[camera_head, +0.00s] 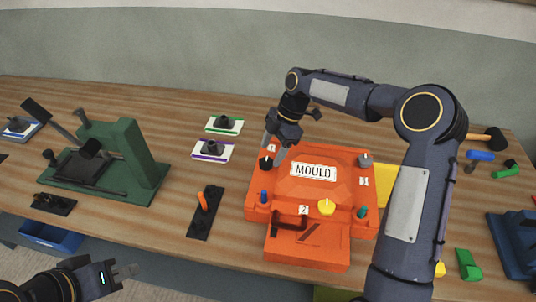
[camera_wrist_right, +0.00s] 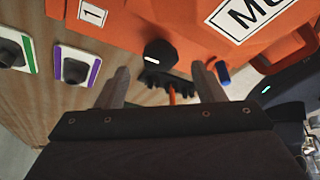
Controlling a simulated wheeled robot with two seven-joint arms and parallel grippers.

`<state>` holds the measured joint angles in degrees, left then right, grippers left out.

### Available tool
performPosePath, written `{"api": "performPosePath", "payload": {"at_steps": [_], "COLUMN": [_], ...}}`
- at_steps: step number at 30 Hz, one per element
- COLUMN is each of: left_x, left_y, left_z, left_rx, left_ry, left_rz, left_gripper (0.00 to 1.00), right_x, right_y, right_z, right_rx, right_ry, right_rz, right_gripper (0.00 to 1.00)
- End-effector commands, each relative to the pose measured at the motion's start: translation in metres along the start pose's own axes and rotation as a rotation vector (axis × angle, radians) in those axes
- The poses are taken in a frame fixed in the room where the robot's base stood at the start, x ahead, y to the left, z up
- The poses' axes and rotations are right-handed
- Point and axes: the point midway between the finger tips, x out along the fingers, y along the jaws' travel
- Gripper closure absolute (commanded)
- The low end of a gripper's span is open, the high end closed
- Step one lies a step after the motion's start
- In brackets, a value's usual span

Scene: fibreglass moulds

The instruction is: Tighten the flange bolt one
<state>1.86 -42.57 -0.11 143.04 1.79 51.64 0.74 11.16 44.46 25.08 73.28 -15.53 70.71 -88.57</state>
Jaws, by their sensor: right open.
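The orange mould (camera_head: 338,178) sits on the bench with a white MOULD label on top. The flange bolt by label 1 is a black round knob (camera_head: 266,164) at its left corner; it also shows in the wrist view (camera_wrist_right: 160,53), with a short white mark. My right gripper (camera_head: 273,153) is over this corner. In the wrist view its fingers (camera_wrist_right: 162,80) are apart, with the black knob just beyond and between them; no contact is visible. My left gripper (camera_head: 126,271) is at the lower left, off the bench's front edge, apart from the mould; its jaw opening is unclear.
A yellow knob (camera_head: 326,207), a blue one (camera_head: 263,196), a teal one (camera_head: 362,212) and a grey one (camera_head: 365,160) are on the mould. A green press (camera_head: 125,165) stands left. A black plate with an orange lever (camera_head: 202,201) lies between. My right arm covers the mould's right side.

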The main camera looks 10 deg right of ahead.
Motion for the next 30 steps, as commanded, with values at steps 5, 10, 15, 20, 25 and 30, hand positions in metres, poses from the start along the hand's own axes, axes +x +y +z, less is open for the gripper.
{"api": "performPosePath", "payload": {"at_steps": [5, 10, 15, 20, 25, 30], "left_x": [-0.004, -0.005, -0.005, -0.005, -0.005, -0.004], "left_y": [0.002, 0.002, 0.002, 0.002, 0.002, 0.002], "left_z": [-0.002, -0.003, -0.003, -0.003, -0.003, -0.002], "left_rx": [0.000, 0.000, 0.000, 0.000, 0.000, 0.000], "left_ry": [0.000, 0.000, 0.000, 0.000, 0.000, 0.000], "left_rz": [0.000, 0.000, 0.000, 0.000, 0.000, 0.000], "left_gripper": [0.78, 0.78, 0.78, 0.78, 0.78, 0.78], "right_x": [0.023, 0.031, 0.032, 0.032, 0.032, 0.032], "right_y": [-0.001, 0.000, 0.000, 0.000, 0.000, 0.000], "right_z": [0.000, 0.000, 0.000, 0.000, 0.000, 0.000], "right_rx": [0.002, 0.002, 0.002, 0.002, 0.002, 0.004], "right_ry": [-0.001, -0.001, -0.001, -0.001, -0.001, -0.001], "right_rz": [-0.003, -0.001, 0.000, 0.000, 0.000, 0.002], "right_gripper": [0.38, 0.38, 0.38, 0.52, 0.74, 0.82]}}
